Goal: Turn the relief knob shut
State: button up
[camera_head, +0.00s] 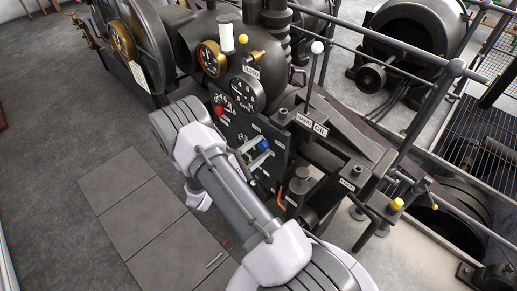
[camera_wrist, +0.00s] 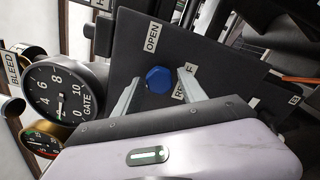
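The relief knob is a blue six-sided knob (camera_wrist: 158,79) on a dark panel, between an OPEN label (camera_wrist: 152,37) and a partly covered label that seems to read RELIEF (camera_wrist: 186,86). It also shows in the head view as a small blue knob (camera_head: 263,145). My gripper (camera_wrist: 159,80) is open, with one pale finger on each side of the knob. In the head view the fingers (camera_head: 255,149) reach to the panel beside the knob. Whether the fingertips reach past its face I cannot tell.
The GATE dial (camera_wrist: 62,92) stands left of the knob, with a smaller gauge (camera_wrist: 42,138) below it. A red knob (camera_head: 220,111) sits up and left on the panel. The floor at left is clear.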

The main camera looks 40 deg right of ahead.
jog(key=shift+o, duration=0.3)
jog(key=shift+a+r, duration=0.1)
jog(key=shift+a, duration=0.3)
jog(key=s+a+p, duration=0.1)
jog(key=a+p, duration=0.2)
jog(key=a, duration=1.3)
jog(key=shift+s+a, duration=0.2)
jog(key=shift+a, duration=0.1)
jog(key=s+r+m+g+y, duration=0.3)
jog(key=s+r+y, duration=0.1)
jog(key=r, duration=0.4)
jog(key=s+r+m+g+y, duration=0.2)
jog(key=s+r+m+y, duration=0.15)
jog(key=r, duration=0.45)
jog(key=s+a+r+m+t+y, duration=0.2)
jog(key=s+a+r+t+y, duration=0.2)
jog(key=a+r+y, duration=0.2)
jog(key=s+a+r+m+t+y, duration=0.3)
jog(key=s+a+r+t+y, duration=0.1)
jog(key=a+r+t+y, duration=0.1)
notch_tip(320, 180, up, 3)
jog(key=shift+s+a+f+t+y, duration=0.1)
jog(key=shift+s+a+t+y, duration=0.15)
jog(key=shift+a+y, duration=0.45)
